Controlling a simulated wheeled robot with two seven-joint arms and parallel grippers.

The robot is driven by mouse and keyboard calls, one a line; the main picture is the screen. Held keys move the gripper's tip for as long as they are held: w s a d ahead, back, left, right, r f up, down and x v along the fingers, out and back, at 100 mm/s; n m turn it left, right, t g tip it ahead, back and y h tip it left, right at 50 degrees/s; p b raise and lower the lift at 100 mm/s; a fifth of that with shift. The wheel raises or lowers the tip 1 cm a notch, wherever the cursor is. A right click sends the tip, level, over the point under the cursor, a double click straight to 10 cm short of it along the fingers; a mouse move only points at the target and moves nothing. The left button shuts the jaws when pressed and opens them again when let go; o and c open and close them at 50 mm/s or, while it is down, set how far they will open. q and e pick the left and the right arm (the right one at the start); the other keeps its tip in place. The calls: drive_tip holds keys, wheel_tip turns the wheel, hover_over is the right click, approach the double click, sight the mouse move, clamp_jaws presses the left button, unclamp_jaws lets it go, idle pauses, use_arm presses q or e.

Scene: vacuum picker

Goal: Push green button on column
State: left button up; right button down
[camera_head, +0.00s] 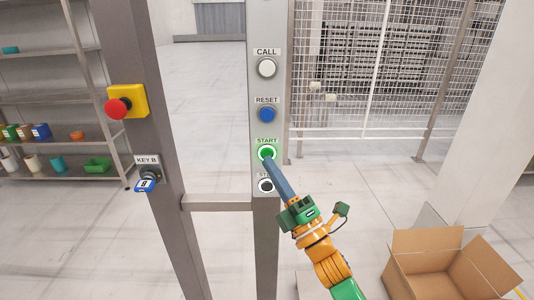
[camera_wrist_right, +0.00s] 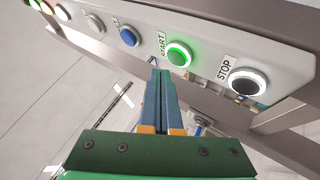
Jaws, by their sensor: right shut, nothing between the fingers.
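The green button (camera_head: 266,152) sits under a START label on the grey column (camera_head: 264,220), and its ring is lit green. It also shows in the right wrist view (camera_wrist_right: 178,55). My right gripper (camera_head: 267,161) is shut and empty, with its blue-grey fingertips in front of the lower part of the green button in the head view. In the right wrist view the fingertips (camera_wrist_right: 160,72) lie just left of and below the button. I cannot tell whether they touch it. My left gripper is in neither view.
On the same column are a white CALL button (camera_head: 267,68), a blue RESET button (camera_head: 267,114) and a black STOP button (camera_head: 266,185) close below the green one. A red emergency knob (camera_head: 117,108) and a key switch (camera_head: 147,178) are on the left post. An open cardboard box (camera_head: 428,262) stands lower right.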

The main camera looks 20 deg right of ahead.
drive_tip(key=s, duration=0.2)
drive_tip(key=s+a+p, duration=0.1)
drive_tip(key=s, duration=0.1)
drive_tip(key=shift+s+a+r, duration=0.1)
idle(0.7)
wheel_tip(320, 180, down, 26)
drive_tip(key=w+d+m+g+h, duration=0.25)
drive_tip(key=m+g+h, duration=0.25)
drive_tip(key=m+g, duration=0.3)
drive_tip(key=s+d+f+m+g+h, duration=0.1)
drive_tip(key=s+f+m+g, duration=0.2)
drive_tip(key=f, duration=0.5)
drive_tip(key=s+f+m+g+h, duration=0.1)
drive_tip(key=s+f+m, duration=0.1)
drive_tip(key=s+f, duration=0.4)
drive_tip(key=s+f+m+g, duration=0.2)
drive_tip(key=s+f, duration=0.4)
drive_tip(key=s, duration=0.4)
drive_tip(key=s+f+m+g, duration=0.3)
drive_tip(key=s+f, duration=0.3)
drive_tip(key=s, duration=0.4)
drive_tip(key=s+d+f+m+g, duration=0.1)
drive_tip(key=s+f+g, duration=0.4)
drive_tip(key=s, duration=0.5)
wheel_tip(320, 180, down, 2)
drive_tip(key=shift+s+m+h, duration=0.25)
drive_tip(key=shift+m+h, duration=0.05)
drive_tip(key=shift+m, duration=0.5)
drive_tip(key=shift+d, duration=0.1)
